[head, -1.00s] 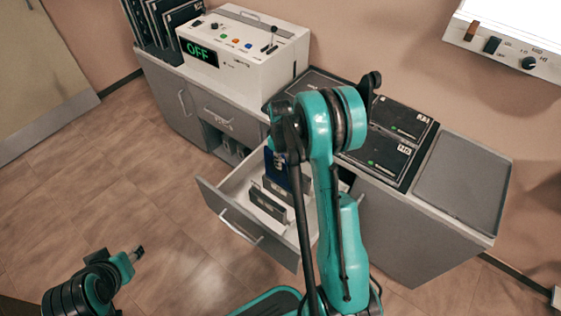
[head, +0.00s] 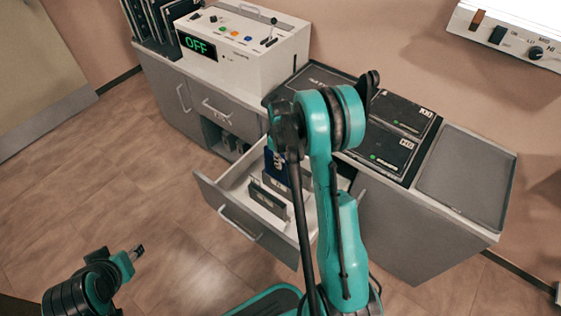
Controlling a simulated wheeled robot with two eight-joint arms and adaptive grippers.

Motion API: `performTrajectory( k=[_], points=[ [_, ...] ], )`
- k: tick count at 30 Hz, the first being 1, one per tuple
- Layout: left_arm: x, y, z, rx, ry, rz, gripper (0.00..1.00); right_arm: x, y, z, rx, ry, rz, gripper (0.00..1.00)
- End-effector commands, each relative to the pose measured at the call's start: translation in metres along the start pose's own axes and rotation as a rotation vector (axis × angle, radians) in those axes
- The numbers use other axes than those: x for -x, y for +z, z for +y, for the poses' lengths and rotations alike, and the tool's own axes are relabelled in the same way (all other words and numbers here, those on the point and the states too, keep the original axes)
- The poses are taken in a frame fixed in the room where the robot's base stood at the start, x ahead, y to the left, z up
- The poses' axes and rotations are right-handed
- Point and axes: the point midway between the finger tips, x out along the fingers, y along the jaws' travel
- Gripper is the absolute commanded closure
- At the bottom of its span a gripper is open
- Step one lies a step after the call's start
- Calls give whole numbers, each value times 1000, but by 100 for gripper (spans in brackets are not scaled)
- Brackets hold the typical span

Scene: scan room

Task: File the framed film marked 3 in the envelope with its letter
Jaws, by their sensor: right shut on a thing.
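My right gripper (head: 286,135) is at the end of the teal arm reaching over the open drawer (head: 238,183). Its fingers are largely hidden by its own wrist. It is shut on a dark blue framed film (head: 272,162) with a pale mark, hanging upright below it at the drawer. The mark is too small to read surely. Grey envelopes (head: 268,199) with pale labels stand in the drawer in front of the film. Their letters are not legible, and the arm hides part of the drawer. My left gripper (head: 137,252) is low at left, away from the drawer; its jaws are unclear.
A white control box (head: 240,45) reading OFF stands on the cabinet. Dark framed films (head: 150,18) stand left of it. Black labelled panels (head: 383,150) and a grey tray (head: 465,180) lie on the right worktop. A wall unit (head: 510,35) hangs upper right. The floor at left is clear.

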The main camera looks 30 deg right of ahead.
Motion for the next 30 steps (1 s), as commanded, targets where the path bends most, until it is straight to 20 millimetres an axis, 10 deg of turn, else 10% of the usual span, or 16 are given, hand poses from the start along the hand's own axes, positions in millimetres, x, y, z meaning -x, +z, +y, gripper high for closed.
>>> performTrajectory(
  k=[30],
  points=[
    [-6, 5, 0, 0, 0, 0, 59, -36, 0, 0, 0, 0, 0, 100]
  ],
)
